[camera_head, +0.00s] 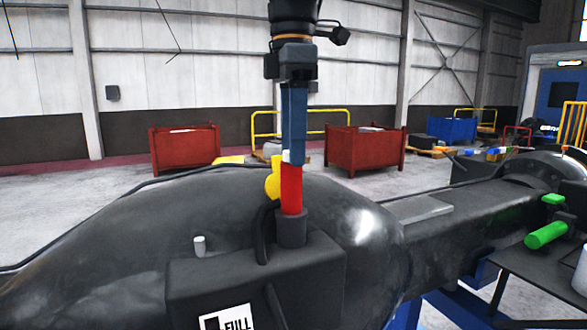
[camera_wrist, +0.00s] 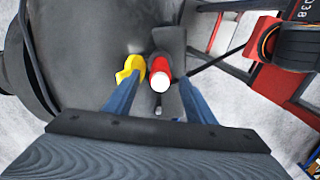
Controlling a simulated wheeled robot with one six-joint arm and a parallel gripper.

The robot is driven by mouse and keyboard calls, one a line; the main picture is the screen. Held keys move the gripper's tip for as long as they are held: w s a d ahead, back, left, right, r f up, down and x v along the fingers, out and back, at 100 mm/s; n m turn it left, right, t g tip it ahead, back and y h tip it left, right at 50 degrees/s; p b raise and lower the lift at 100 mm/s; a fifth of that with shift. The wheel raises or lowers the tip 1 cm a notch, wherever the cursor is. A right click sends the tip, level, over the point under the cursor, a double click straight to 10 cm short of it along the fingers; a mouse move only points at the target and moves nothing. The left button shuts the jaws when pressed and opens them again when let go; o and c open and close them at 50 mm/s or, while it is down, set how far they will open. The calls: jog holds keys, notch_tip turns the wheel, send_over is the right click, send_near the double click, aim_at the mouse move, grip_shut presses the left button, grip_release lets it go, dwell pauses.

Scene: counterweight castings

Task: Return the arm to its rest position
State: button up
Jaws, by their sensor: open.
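My gripper (camera_head: 292,158) points straight down above a dark casting (camera_head: 130,235). Its blue fingers are open, and in the wrist view my gripper (camera_wrist: 160,78) has them on either side of a red cylinder (camera_wrist: 161,66) with a white top. In the head view the red cylinder (camera_head: 291,190) stands upright in a dark collar (camera_head: 291,228) on a block of the casting. The fingertips overlap its top there; I cannot tell whether they touch it. A yellow piece (camera_head: 273,180) is just left of the cylinder, close to the left finger in the wrist view (camera_wrist: 130,68).
A small pale peg (camera_head: 199,246) stands on the casting, left of the collar. A green cylinder (camera_head: 546,235) lies on a dark shelf at the right. Red bins (camera_head: 184,150) and yellow rails stand on the floor behind. The air beside my arm looks clear.

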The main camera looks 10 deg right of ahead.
jog(key=shift+r, duration=0.65)
